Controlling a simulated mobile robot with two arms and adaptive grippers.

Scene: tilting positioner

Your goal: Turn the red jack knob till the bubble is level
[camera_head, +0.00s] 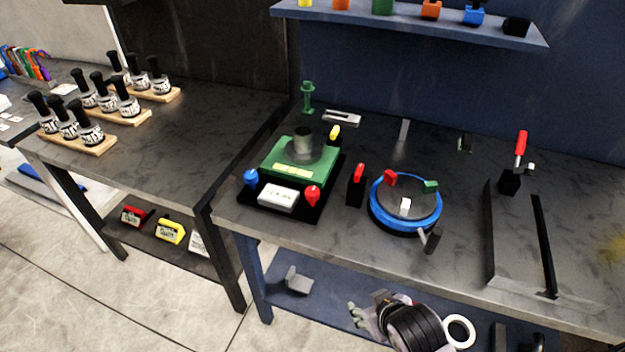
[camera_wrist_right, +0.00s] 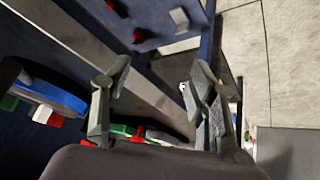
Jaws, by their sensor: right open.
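The red jack knob (camera_head: 313,194) stands at the front right corner of the positioner's black base. A blue knob (camera_head: 250,178) stands at its front left corner. The green plate (camera_head: 284,172) carries a grey cylinder (camera_head: 303,140) and a pale yellow strip. A white block (camera_head: 278,198) with small dark marks sits between the knobs. I cannot make out a bubble. My right gripper (camera_head: 360,314) is open and empty, low in front of the bench's front edge, well away from the red knob. Its spread fingers (camera_wrist_right: 158,92) show in the right wrist view. My left gripper is out of view.
Right of the positioner stand a black block with a red top (camera_head: 356,190) and a blue ring fixture (camera_head: 377,210). A red-handled clamp (camera_head: 520,150) is farther right. A lower shelf (camera_head: 325,303) runs under the bench. A second table (camera_head: 180,135) is at left.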

